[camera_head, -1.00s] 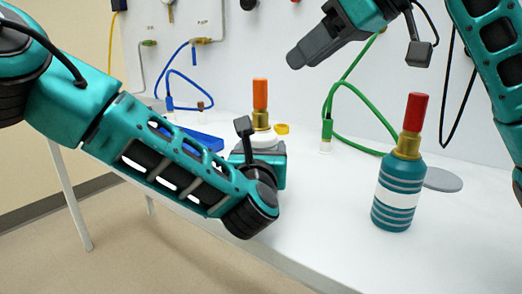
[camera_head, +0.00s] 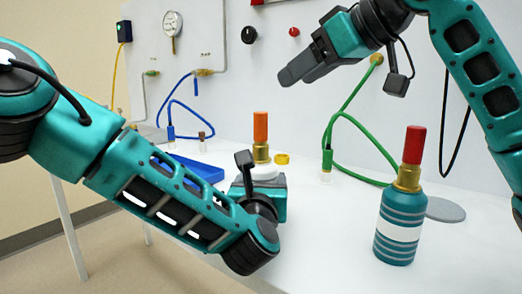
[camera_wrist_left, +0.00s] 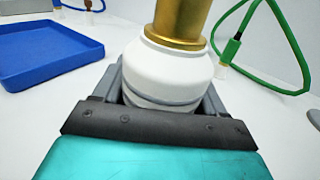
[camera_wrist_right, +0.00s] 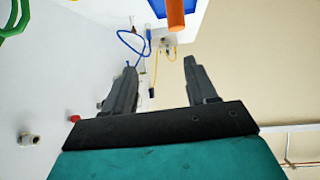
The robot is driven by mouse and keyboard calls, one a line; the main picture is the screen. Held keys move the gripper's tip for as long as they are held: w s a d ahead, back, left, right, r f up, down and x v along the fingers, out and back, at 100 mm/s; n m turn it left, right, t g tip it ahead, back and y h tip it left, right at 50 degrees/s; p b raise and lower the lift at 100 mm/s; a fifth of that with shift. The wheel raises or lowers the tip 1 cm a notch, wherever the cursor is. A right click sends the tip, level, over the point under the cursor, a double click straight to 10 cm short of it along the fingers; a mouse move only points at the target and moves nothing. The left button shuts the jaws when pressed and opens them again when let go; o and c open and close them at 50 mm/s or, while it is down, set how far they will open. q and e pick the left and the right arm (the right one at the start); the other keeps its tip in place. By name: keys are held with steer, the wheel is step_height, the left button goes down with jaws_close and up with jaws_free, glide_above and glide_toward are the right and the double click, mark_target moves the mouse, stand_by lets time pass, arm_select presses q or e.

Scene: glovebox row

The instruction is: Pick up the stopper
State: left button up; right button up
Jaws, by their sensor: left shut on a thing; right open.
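An orange stopper-like top (camera_head: 261,127) with a brass collar stands upright on a white bottle (camera_head: 265,173). My left gripper (camera_head: 258,185) is shut around this bottle; in the left wrist view the white bottle (camera_wrist_left: 178,70) sits between its fingers, under the brass collar (camera_wrist_left: 182,18). My right gripper (camera_head: 287,79) is open and empty, above the orange top and a little to its right in the head view. In the right wrist view the orange top (camera_wrist_right: 175,14) shows at the upper edge, beyond the open fingers (camera_wrist_right: 160,72). I cannot tell the bottle's exact clearance from the table.
A striped teal bottle (camera_head: 400,229) with a red top (camera_head: 414,145) stands at right by a grey disc (camera_head: 445,210). A small yellow ring (camera_head: 282,158), a blue tray (camera_head: 200,169), a brown-topped vial (camera_head: 203,142) and a green hose (camera_head: 345,118) are behind.

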steer(key=w+r+t+y, duration=0.1)
steer(key=w+r+t, duration=0.4)
steer(key=r, duration=0.5)
steer(key=w+r+t, duration=0.2)
steer(key=r+t, duration=0.5)
steer(key=r, duration=0.2)
steer(key=s+a+r+n+g+y, duration=0.5)
steer(key=n+y, duration=0.3)
steer(key=n, duration=0.4)
steer(key=s+a+r+n+g+y, duration=0.3)
steer(key=s+a+n+g+y, duration=0.3)
steer(key=n, duration=0.6)
steer(key=s+a+f+n+g+h, duration=0.2)
steer(key=a+f+n+g, duration=0.3)
steer(key=n+g, duration=0.3)
steer(key=t+h, duration=0.3)
steer(key=h, duration=1.6)
glide_toward(263, 113)
steer(key=x, duration=1.2)
jaws_close()
